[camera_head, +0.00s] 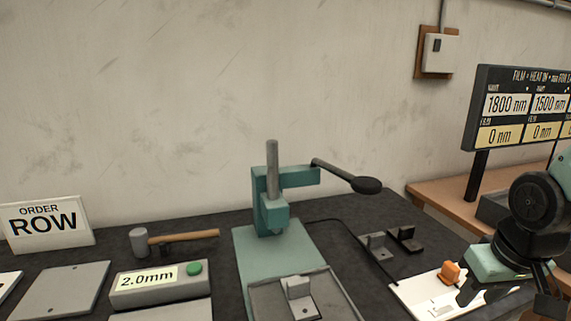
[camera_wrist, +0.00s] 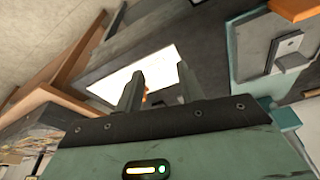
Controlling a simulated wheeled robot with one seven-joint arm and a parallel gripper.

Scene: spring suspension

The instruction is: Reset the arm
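My arm comes in from the right edge in the head view. My gripper (camera_head: 507,298) has a teal body and dark fingers, and it hangs over the right end of the dark bench, by a white plate (camera_head: 412,294) with an orange piece (camera_head: 450,273) on it. In the wrist view the two fingers of my gripper (camera_wrist: 159,84) stand apart with nothing held between them. A white surface (camera_wrist: 150,68) shows beyond them, with a bit of orange partly hidden behind the left finger.
A teal press (camera_head: 272,250) with a black-knobbed lever (camera_head: 366,185) stands mid-bench. Left are a hammer (camera_head: 185,237), a "2.0mm" box (camera_head: 158,287) and an "ORDER ROW" sign (camera_head: 47,224). Grey and black blocks (camera_head: 376,246) sit right of the press. A display board (camera_head: 520,107) rises behind my arm.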

